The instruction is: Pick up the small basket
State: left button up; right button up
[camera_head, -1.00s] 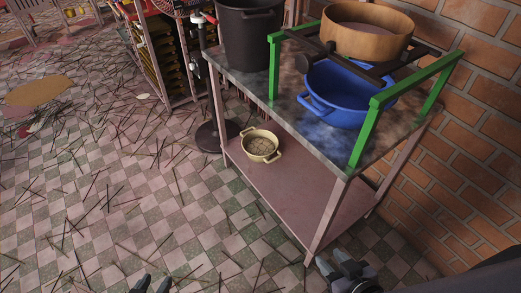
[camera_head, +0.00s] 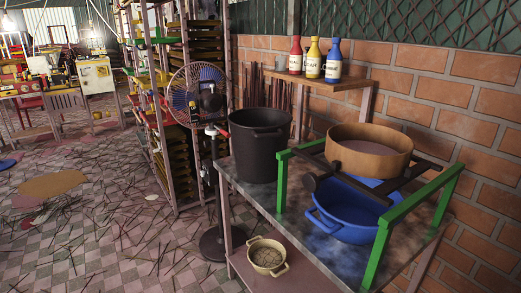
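A small cream basket (camera_head: 267,256) with two side handles sits on the lower shelf (camera_head: 300,281) of the table, near its left end. Its inside shows a brownish mesh-like pattern. Neither of my grippers is in the head view now, so I cannot see how they stand to the basket.
The table top (camera_head: 330,244) above the shelf holds a black bucket (camera_head: 259,146), a blue basin (camera_head: 350,213) and a wooden sieve (camera_head: 370,150) on a green frame (camera_head: 410,205). A fan (camera_head: 199,93) stands left of the table. Thin sticks litter the open floor at left.

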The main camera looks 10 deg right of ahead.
aim_at(266, 256)
jog(key=i+j+z, duration=0.15)
jog(key=i+j, duration=0.15)
jog(key=i+j+z, duration=0.15)
jog(key=i+j, duration=0.15)
jog(key=i+j+z, duration=0.15)
jog(key=i+j, duration=0.2)
jog(key=i+j+z, duration=0.15)
jog(key=j, duration=0.25)
jog(key=i+j+z, duration=0.15)
jog(key=i+j, duration=0.2)
jog(key=i+j+z, duration=0.15)
jog(key=j, duration=0.4)
jog(key=i+j, duration=0.2)
jog(key=i, duration=0.15)
jog(key=i+j+z, duration=0.15)
jog(key=i, duration=0.25)
